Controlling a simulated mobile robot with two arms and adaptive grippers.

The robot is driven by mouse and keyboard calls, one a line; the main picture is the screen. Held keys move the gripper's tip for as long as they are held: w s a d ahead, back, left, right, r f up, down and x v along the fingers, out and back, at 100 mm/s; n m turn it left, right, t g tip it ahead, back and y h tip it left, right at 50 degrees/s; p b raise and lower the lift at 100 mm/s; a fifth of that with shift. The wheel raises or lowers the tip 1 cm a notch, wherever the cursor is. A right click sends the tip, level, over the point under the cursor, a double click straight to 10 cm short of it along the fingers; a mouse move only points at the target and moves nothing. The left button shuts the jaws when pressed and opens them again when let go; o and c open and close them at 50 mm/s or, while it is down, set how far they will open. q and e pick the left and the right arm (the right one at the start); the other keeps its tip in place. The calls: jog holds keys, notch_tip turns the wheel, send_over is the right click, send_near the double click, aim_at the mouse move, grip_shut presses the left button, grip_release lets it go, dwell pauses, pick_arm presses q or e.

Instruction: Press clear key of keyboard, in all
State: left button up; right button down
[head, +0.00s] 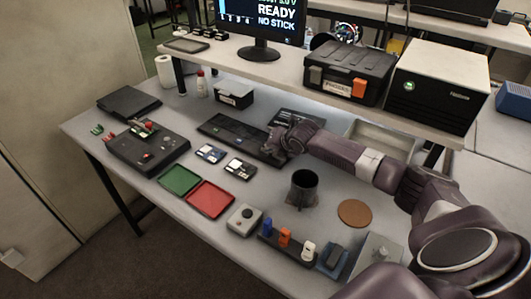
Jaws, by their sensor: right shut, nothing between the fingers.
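The keyboard (228,131) is a dark flat panel lying on the grey table below the shelf. My right arm comes in from the right, and my right gripper (273,144) is over the keyboard's right end. The gripper is shut with nothing held. It hides that end of the keyboard, and I cannot tell which key lies under it or whether it touches one. The clear key cannot be made out at this size. The monitor (262,19) on the shelf reads "READY" and "NO STICK". My left gripper is not in view.
A green tray (179,181) and a red tray (210,199) lie in front, with a black cup (303,187) and a brown disc (354,213) to their right. A black control box (148,149) stands left. The shelf (225,51) overhangs the table's back.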

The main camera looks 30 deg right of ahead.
aim_at(267, 154)
jog(key=shift+r+p, duration=0.75)
notch_tip(267, 154, up, 5)
jog(key=p, duration=0.4)
jog(key=shift+p, duration=0.4)
dwell(0.4)
